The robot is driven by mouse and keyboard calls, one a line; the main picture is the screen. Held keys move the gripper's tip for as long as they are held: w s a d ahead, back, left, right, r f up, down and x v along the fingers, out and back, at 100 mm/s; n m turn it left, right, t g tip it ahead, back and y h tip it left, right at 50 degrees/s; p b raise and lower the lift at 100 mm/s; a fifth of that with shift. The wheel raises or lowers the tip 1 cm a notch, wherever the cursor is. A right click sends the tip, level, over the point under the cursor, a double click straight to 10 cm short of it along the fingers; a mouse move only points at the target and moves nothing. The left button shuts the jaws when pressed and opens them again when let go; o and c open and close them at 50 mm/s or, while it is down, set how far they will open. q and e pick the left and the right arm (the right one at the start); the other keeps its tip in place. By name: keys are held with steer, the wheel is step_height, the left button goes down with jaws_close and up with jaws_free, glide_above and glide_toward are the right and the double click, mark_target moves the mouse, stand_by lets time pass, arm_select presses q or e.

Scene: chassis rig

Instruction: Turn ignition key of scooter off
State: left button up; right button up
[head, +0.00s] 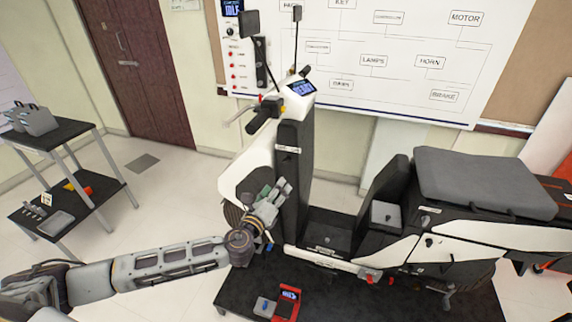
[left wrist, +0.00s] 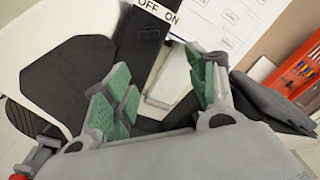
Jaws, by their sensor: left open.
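The scooter (head: 296,180) stands with its front column (head: 293,135) upright in the middle of the head view. A white OFF/ON label (left wrist: 158,12) shows at the top edge of the left wrist view, on the dark column. The same strip appears small on the column in the head view (head: 288,149). I cannot make out the ignition key in either view. My left gripper (head: 280,190) is beside the column, below the label. In the left wrist view its green-padded fingers (left wrist: 160,85) are spread with nothing between them. My right gripper is not in view.
The handlebar (head: 265,118) and lit display (head: 302,87) stand above my gripper. The seat (head: 485,182) is to the right. A red meter (head: 287,304) lies on the black platform (head: 340,295). A shelf cart (head: 65,135) stands at the left, with open floor between.

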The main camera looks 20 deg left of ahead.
arm_select(q)
steer(key=shift+w+a+r+m+y, duration=0.15)
steer(key=shift+a+m+y, duration=0.15)
steer(key=shift+a+m, duration=0.2)
steer(key=shift+s+a+r+m+y, duration=0.15)
steer(key=shift+a+m+y, duration=0.15)
steer(key=shift+a+m, duration=0.15)
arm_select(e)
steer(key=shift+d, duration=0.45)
arm_select(q)
steer(key=shift+w, duration=0.1)
steer(key=shift+w+d, duration=0.1)
steer(key=p, duration=0.1)
glide_toward(285, 162)
steer(key=w, duration=0.1)
steer(key=shift+w+d, duration=0.15)
steer(key=shift+w, duration=2)
steer(key=shift+w+p, duration=0.4)
steer(key=shift+w, duration=1.3)
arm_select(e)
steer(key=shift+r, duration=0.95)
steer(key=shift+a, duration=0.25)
